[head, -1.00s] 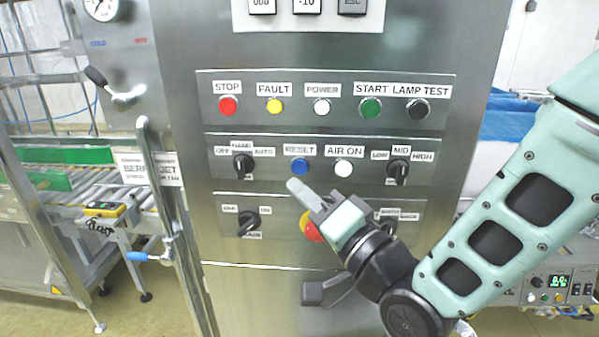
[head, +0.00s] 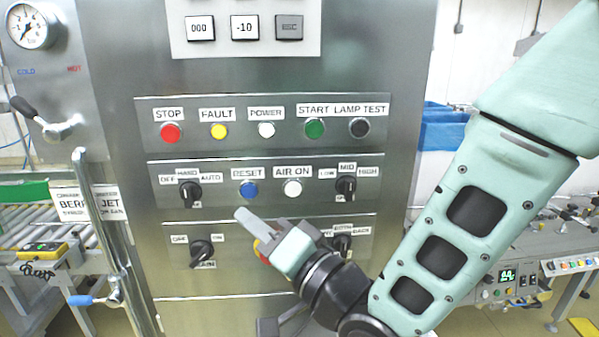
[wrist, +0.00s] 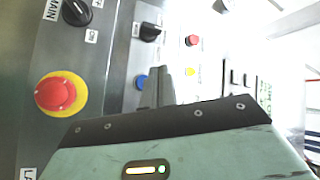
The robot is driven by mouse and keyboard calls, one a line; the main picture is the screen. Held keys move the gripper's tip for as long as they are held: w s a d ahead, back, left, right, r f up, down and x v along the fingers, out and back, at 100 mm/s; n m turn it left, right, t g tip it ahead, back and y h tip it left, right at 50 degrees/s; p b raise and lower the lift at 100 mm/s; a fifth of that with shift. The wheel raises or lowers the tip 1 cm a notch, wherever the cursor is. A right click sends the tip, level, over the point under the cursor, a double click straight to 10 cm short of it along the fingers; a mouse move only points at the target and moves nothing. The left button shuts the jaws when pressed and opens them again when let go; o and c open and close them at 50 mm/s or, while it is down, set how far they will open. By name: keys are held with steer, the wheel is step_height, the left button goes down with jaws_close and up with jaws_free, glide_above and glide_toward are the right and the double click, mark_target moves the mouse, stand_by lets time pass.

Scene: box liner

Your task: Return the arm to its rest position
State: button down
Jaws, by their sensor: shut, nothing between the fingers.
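My gripper (head: 248,220) is in front of the steel control panel (head: 230,285), low and left of my arm. Its fingers are shut and empty, pointing up and left, just below the blue RESET button (head: 248,190) in the head view. I cannot tell the gap to the panel. The gripper partly hides the red and yellow emergency stop in the head view. In the wrist view, that emergency stop (wrist: 58,94) shows whole at the left. The shut fingers (wrist: 160,86) there stand close to the blue button (wrist: 140,82) in the picture.
Above are the STOP button (head: 170,132), START button (head: 314,128) and a keypad (head: 246,27). Selector knobs (head: 188,192) stick out of the panel. A lever handle (head: 95,200) and a roller conveyor (head: 30,230) are at the left. Blue bins (head: 445,130) stand behind at the right.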

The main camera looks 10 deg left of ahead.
steer(key=s+d+f+n+g+h, duration=0.3)
steer(key=d+f+n+g+h, duration=0.2)
steer(key=d+f+h, duration=0.5)
steer(key=s+d+n+g+h, duration=0.2)
steer(key=s+d+g+h, duration=0.3)
steer(key=s+d, duration=0.7)
steer(key=d+h, duration=0.1)
steer(key=d, duration=0.3)
steer(key=shift+s+d+n+g+h, duration=0.2)
steer(key=shift+s+n+g+h, duration=0.05)
steer(key=shift+n+g+h, duration=0.15)
